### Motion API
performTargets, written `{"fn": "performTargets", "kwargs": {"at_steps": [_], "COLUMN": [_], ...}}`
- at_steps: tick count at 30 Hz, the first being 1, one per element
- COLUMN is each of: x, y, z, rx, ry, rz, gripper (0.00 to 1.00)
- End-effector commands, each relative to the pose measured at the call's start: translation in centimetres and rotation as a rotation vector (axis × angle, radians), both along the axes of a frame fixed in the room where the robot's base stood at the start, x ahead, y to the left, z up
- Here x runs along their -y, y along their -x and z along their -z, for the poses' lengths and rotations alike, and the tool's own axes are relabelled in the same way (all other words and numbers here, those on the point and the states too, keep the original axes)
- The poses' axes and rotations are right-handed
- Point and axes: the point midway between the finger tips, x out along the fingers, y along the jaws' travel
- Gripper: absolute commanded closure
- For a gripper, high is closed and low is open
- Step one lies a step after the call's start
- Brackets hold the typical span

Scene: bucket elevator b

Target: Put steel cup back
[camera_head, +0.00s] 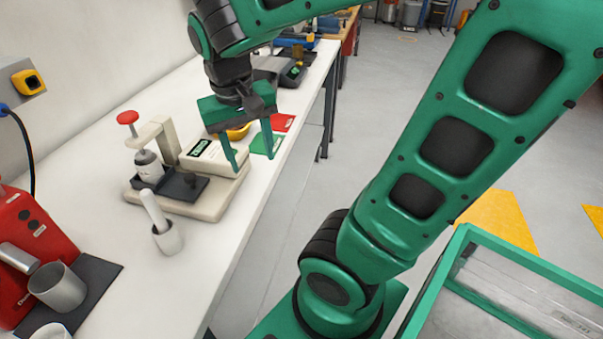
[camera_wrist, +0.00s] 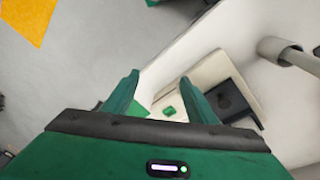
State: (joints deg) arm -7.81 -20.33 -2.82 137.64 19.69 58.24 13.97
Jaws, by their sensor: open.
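A grey metal cup (camera_head: 57,287), which looks like the steel cup, stands upright on a dark mat at the lower left in the head view, in front of a red machine (camera_head: 28,250). My gripper (camera_head: 250,163) is open and empty, fingers pointing down, well away from the cup. It is over the bench's front side near a cream-coloured device. In the wrist view my gripper (camera_wrist: 159,76) shows two spread fingers with nothing between them. The cup is not seen in the wrist view.
The cream device (camera_head: 208,207) with a red knob stands mid-bench. A white mortar with pestle (camera_head: 167,238) stands in front of it. Red and green cards (camera_head: 267,143) and a yellow bowl (camera_head: 239,132) lie beyond. A pale rim (camera_head: 50,331) is cut off at bottom left.

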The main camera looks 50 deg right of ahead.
Motion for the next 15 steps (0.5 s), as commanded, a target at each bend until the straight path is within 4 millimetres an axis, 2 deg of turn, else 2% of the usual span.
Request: {"fn": "performTargets", "kwargs": {"at_steps": [1,3,6,10,15], "x": [1.8,3.6,5.2,6.1,6.3], "y": [1.8,4.1,7.2,9.9,11.3], "z": [0.5,1.2,2.2,3.1,3.6], "rx": [-0.012,-0.028,-0.043,-0.048,-0.049], "ry": [-0.02,-0.052,-0.097,-0.142,-0.168], "rz": [0.031,0.054,0.079,0.098,0.103], "gripper": [0.48,0.48,0.48,0.48,0.48]}}
